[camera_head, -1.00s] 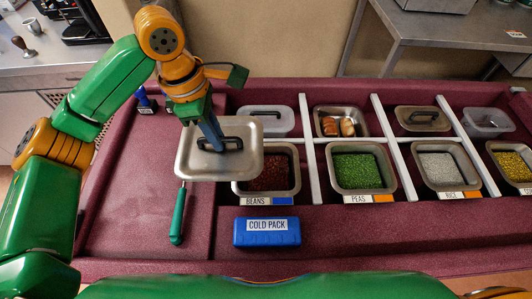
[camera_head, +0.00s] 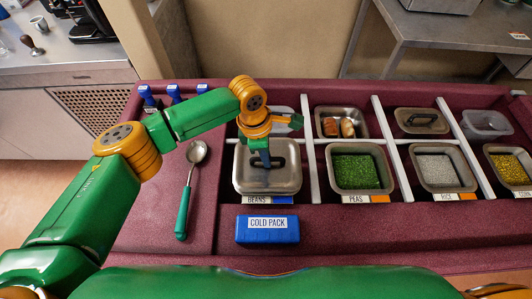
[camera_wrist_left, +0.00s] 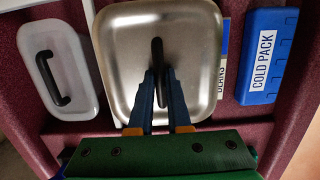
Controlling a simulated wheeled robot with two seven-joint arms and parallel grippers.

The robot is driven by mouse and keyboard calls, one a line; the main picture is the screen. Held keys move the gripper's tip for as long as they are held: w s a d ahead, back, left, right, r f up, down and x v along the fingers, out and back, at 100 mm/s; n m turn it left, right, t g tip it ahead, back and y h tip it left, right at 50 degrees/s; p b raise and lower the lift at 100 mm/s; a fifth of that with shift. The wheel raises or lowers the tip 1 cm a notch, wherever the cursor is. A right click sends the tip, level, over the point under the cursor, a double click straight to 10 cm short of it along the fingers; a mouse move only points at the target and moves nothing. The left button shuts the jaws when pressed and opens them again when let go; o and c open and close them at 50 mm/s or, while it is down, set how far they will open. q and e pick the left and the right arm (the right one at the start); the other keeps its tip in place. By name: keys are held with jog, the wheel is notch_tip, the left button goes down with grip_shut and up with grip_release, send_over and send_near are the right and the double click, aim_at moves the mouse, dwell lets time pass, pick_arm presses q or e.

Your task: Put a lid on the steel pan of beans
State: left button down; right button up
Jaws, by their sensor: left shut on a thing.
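A steel lid (camera_head: 282,177) with a dark handle covers the place of the steel pan marked BEANS in the head view. The beans are hidden under it. I cannot tell whether the lid rests fully on the pan's rim or is just above it. My left gripper (camera_head: 264,163) is shut on the lid's handle from above. In the left wrist view the blue fingers of my left gripper (camera_wrist_left: 159,82) close on the dark handle of the lid (camera_wrist_left: 195,45), which looks level. My right gripper is not in view.
A blue cold pack (camera_head: 267,236) lies in front of the beans place. Pans of peas (camera_head: 357,170) and rice (camera_head: 437,168) stand to the right, past white dividers. A spoon with a green handle (camera_head: 184,212) lies left. A translucent lidded container (camera_wrist_left: 72,75) is behind the beans.

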aim_at(259, 158)
pick_arm(q)
jog(key=shift+f, duration=0.2)
jog(key=shift+f, duration=0.35)
jog(key=c, duration=0.9)
grip_release()
jog(key=shift+o, duration=0.2)
jog(key=shift+r, duration=0.1)
notch_tip(259, 158, up, 13)
jog(key=a+b, duration=0.1)
jog(key=shift+a, duration=0.4)
